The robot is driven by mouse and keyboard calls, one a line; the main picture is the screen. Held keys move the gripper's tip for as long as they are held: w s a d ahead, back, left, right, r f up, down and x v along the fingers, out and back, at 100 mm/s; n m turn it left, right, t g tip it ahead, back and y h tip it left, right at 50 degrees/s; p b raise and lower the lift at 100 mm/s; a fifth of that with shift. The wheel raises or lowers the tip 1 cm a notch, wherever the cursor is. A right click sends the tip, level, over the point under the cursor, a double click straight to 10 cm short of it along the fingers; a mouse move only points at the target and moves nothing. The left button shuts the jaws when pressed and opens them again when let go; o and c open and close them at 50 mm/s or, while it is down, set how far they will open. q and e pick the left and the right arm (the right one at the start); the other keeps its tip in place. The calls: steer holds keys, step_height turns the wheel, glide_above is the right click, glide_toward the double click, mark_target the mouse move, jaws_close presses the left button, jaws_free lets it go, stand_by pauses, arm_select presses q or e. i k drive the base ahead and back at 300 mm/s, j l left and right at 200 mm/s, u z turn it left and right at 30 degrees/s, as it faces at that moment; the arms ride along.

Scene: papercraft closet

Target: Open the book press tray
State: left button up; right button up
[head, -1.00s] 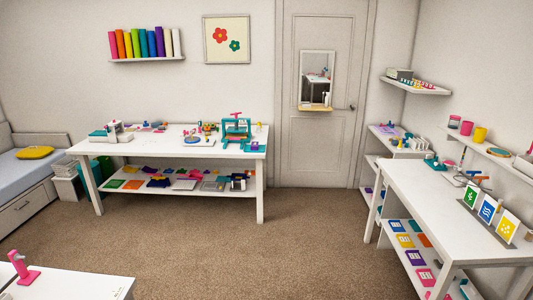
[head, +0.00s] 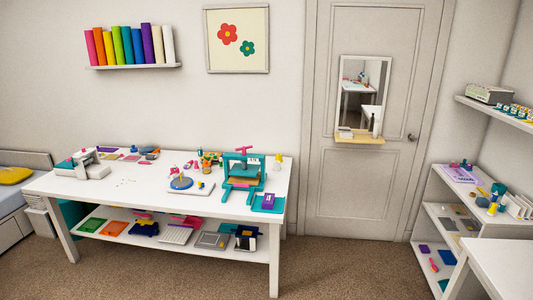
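A teal book press (head: 243,170) with a pink handle on top stands at the right end of the white table against the back wall. A brown board shows inside its frame. A flat teal tray (head: 262,209) lies at the press's right front, near the table's right edge, with a small purple item (head: 268,200) on it. I cannot tell whether this tray is joined to the press. Neither of my grippers is in view.
The white table (head: 130,190) also holds a white machine (head: 83,165), a round blue turntable (head: 181,182) and small craft items. Its lower shelf is full. Carpet (head: 340,265) is clear in front of the door. White shelves (head: 470,220) stand at right.

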mark_target(238, 181)
steer(key=i+j+u, duration=0.25)
steer(key=i+u, duration=0.15)
steer(key=i, duration=0.3)
steer(key=i+u, duration=0.4)
steer(key=i, duration=0.25)
steer(key=i+l+u, duration=0.2)
steer(key=i+u, duration=0.25)
steer(key=i, duration=0.25)
steer(key=i+z, duration=0.65)
steer(key=i, duration=0.2)
steer(key=i+j+z, duration=0.55)
steer(key=i+z, duration=0.15)
steer(key=i, duration=0.1)
